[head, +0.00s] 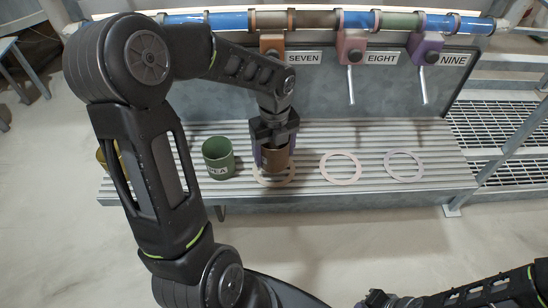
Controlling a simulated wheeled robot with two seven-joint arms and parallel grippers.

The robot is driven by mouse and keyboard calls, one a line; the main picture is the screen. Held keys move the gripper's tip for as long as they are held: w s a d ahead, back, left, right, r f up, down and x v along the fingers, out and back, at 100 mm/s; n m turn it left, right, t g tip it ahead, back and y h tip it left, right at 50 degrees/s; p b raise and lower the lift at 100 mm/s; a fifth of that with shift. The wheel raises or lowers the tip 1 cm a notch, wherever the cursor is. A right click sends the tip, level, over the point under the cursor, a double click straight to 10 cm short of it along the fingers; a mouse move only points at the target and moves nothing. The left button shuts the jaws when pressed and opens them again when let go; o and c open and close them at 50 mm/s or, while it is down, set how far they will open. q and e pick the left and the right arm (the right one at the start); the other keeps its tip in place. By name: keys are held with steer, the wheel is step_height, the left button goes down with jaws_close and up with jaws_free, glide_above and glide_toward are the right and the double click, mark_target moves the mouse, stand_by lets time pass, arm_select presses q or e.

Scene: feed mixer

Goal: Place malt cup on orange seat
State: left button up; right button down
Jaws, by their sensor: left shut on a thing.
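My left gripper (275,142) is shut on a brown cup (277,159), taken to be the malt cup; no label on it can be read. The cup looks upright, at or just above the ribbed bench. Whether its base touches the bench I cannot tell. A pale orange-tan ring (262,180), the orange seat, shows around the cup's lower edge, partly hidden by the cup and gripper. My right gripper (375,299) is only partly in view at the bottom edge, away from the bench; its jaws cannot be made out.
A green cup (218,160) marked PEA stands left of the held cup. A yellow cup (103,156) is mostly hidden behind my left arm. A pinkish ring (341,181) and a greyish-mauve ring (405,179) lie empty on the bench (440,165). Spouts with levers hang behind, labelled SEVEN, EIGHT, NINE.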

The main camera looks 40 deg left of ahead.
mark_target(274, 150)
arm_select(q)
steer(key=shift+f, duration=0.15)
step_height(274, 150, down, 3)
steer(key=shift+f, duration=0.1)
steer(key=shift+w+a+f+p, duration=0.15)
steer(key=shift+f+p, duration=0.1)
steer(key=shift+p, duration=0.1)
steer(key=shift+f, duration=0.1)
steer(key=o, duration=1.4)
step_height(274, 150, up, 12)
steer(key=shift+r, duration=0.15)
